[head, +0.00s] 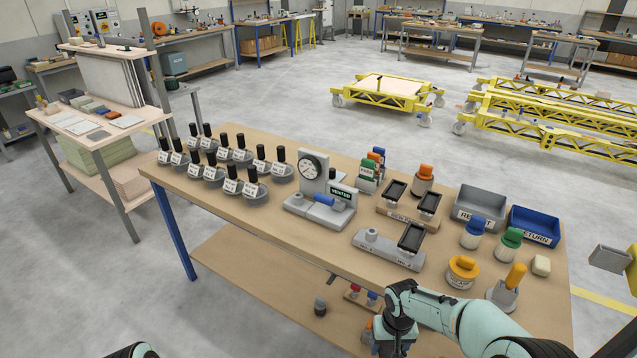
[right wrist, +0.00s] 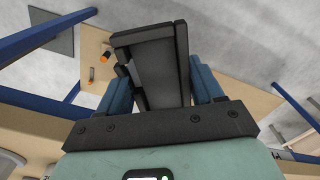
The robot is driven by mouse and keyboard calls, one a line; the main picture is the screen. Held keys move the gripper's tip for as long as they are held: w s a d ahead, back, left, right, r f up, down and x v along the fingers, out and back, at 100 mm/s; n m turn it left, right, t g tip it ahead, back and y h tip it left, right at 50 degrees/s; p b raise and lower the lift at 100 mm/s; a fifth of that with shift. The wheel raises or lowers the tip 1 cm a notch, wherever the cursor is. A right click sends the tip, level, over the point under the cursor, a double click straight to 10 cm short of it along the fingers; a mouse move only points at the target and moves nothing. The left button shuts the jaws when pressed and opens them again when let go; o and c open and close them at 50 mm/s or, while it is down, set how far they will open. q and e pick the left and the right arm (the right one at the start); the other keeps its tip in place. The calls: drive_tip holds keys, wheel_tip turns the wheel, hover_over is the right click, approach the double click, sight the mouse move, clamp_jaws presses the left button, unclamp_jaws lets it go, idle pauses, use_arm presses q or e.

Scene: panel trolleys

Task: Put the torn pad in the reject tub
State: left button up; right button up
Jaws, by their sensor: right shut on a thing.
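My right gripper (right wrist: 160,82) is shut on a black-framed grey pad (right wrist: 155,62), held between its blue fingers in the right wrist view. I see no tear on the part in view. In the head view my right arm bends down at the table's front edge, and the gripper's tips and the pad are hidden or out of frame. The grey reject tub (head: 478,208) stands at the back right of the table, its label partly covered by a blue-topped jar. My left gripper is not in view. Similar black-framed pads (head: 411,237) sit in grey and wooden holders.
A blue return tub (head: 534,226) stands right of the reject tub. Jars (head: 463,272) with coloured tops crowd the table's right end. A gauge stand (head: 312,180) and several black-handled weights (head: 255,190) fill the left. A lower shelf (head: 250,270) lies under the wooden table.

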drive_tip(key=shift+r, duration=0.15)
drive_tip(key=shift+w+r+p, duration=0.1)
drive_tip(key=shift+r+p, duration=1.15)
drive_tip(key=shift+r, duration=1.2)
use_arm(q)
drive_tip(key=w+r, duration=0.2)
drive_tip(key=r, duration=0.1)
